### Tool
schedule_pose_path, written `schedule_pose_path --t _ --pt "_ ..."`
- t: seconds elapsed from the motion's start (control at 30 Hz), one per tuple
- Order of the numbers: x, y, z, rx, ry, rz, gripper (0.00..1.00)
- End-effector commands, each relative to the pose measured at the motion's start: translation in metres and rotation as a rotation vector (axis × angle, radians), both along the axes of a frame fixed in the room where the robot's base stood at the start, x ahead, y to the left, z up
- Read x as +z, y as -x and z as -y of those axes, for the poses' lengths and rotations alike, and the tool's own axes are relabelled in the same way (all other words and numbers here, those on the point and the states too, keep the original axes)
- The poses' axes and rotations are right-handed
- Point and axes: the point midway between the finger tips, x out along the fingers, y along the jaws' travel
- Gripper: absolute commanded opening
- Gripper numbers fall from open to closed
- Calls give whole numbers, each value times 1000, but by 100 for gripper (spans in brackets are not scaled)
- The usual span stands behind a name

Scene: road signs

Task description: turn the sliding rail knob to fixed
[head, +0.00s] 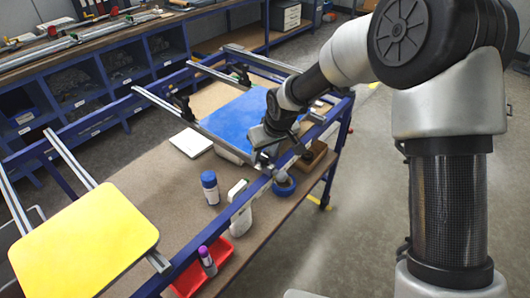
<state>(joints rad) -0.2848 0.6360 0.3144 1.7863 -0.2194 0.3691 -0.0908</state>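My gripper (264,152) is at the end of my arm, over the front right part of the blue-framed workbench, by the front rail (246,190). It is small and dark here, and I cannot tell whether its fingers are open or shut. A metal cross rail (219,139) runs to the near edge of the blue sign panel (238,118). Black clamp parts that look like knobs show at the far rail (184,107) and near the panel's back corner (242,76). Any knob right at my gripper is hidden or too small to make out.
A yellow sign panel (82,243) lies on rails at left. On the bench stand a blue-capped can (210,187), a white spray bottle (240,208), a blue tape roll (283,184), a wooden box (308,157) and a red tray (188,281).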

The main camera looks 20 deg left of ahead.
Motion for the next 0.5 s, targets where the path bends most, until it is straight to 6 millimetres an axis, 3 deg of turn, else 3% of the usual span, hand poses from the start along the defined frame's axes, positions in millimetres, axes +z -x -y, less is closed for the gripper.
schedule_pose_path --t 0.03,0.17,0.5 --pt "0 0 0 0 0 0 30" --pt "0 0 0 0 0 0 8" --pt "-2 1 -1 -42 0 2 7"
